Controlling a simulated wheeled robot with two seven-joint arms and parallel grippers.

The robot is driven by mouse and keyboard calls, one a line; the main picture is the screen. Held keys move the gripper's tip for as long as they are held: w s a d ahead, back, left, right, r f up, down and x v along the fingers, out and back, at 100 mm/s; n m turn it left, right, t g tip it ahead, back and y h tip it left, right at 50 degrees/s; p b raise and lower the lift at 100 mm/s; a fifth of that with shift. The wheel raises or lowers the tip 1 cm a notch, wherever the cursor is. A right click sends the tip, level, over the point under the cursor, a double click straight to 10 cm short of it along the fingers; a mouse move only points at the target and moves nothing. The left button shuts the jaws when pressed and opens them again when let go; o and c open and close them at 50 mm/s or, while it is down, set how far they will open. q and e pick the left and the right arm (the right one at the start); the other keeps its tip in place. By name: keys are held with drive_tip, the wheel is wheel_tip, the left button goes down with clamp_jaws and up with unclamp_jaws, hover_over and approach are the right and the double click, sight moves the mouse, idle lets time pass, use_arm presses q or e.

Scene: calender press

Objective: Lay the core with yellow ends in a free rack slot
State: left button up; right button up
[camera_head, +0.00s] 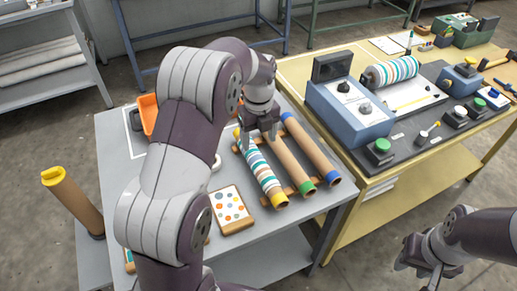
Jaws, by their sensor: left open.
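A core with yellow ends (264,174), wrapped in striped fabric, lies in the leftmost place of the wooden rack (292,190) on the grey table. A plain brown core with a green end (287,160) lies beside it, and one with blue ends (313,151) lies at the right. My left gripper (259,138) is open above the far part of the striped core and the green-ended core. Whether its fingers touch either core cannot be told. My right gripper (420,272) hangs at the lower right, away from the rack.
A brown roll with a yellow top (75,200) stands upright left of the table. A spotted board (231,210) and an orange bin (148,114) are on the grey table. The yellow bench at the right holds a blue-grey machine (349,110) with a striped roller (390,72).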

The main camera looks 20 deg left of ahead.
use_arm(q)
drive_tip(key=s+d+n, duration=0.2)
drive_tip(key=s+n, duration=0.7)
drive_tip(key=n, duration=0.4)
drive_tip(key=s+d+n+t+p, duration=0.1)
drive_tip(key=s+d+n, duration=0.2)
drive_tip(key=s+n, duration=0.7)
drive_tip(key=r+n, duration=0.1)
drive_tip(key=n, duration=0.2)
